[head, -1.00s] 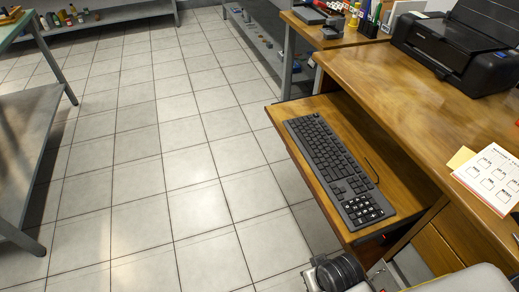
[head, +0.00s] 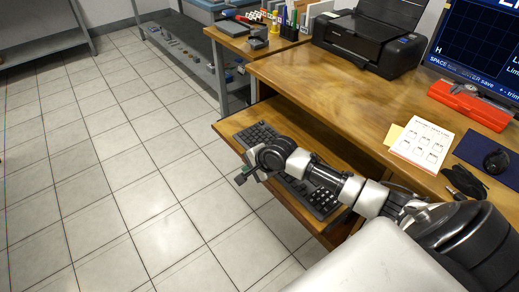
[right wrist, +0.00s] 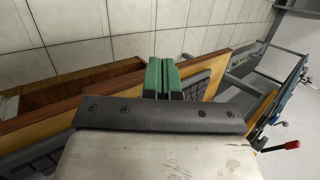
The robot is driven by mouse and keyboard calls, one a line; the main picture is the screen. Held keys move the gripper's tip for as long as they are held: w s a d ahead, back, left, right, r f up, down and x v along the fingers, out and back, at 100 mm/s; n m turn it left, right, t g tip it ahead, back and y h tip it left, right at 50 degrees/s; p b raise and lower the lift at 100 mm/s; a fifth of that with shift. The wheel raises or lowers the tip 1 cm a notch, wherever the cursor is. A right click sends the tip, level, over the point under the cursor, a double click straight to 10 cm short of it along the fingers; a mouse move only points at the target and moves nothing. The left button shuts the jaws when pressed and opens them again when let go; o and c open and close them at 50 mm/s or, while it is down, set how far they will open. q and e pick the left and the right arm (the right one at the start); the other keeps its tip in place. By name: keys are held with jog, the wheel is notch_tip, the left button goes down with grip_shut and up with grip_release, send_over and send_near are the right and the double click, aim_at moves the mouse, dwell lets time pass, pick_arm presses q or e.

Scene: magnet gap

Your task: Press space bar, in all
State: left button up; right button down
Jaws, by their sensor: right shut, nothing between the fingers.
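The black keyboard (head: 256,134) lies on the pull-out wooden tray (head: 228,126) under the desk. My right arm crosses over its middle and hides part of it, so I cannot make out the space bar. My right gripper (head: 241,179) is above the tray's outer edge, beyond the keyboard's long side. In the right wrist view its green fingers (right wrist: 163,78) are shut together with nothing between them. Part of the keyboard (right wrist: 196,83) shows behind the fingers in that view. I cannot tell any contact. My left gripper is out of view.
The desk carries a printer (head: 370,40), a paper sheet (head: 422,142), a red case with a caliper (head: 470,104), a mouse (head: 496,161) and a monitor (head: 480,45) with partly cut-off text. A side table (head: 262,47) holds pens. The tiled floor at left is clear.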

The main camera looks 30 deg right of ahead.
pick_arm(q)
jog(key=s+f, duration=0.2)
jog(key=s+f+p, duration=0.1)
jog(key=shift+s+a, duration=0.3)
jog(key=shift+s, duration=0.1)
pick_arm(e)
jog(key=w+d+r+m+t, duration=0.1)
jog(key=w+d+r+m, duration=0.5)
jog(key=d+r+m, duration=0.1)
notch_tip(320, 180, up, 2)
jog(key=shift+d+r+t, duration=0.1)
jog(key=shift+d+t, duration=0.2)
jog(key=shift+d, duration=0.2)
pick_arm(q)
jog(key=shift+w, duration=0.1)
pick_arm(e)
jog(key=shift+w, duration=0.1)
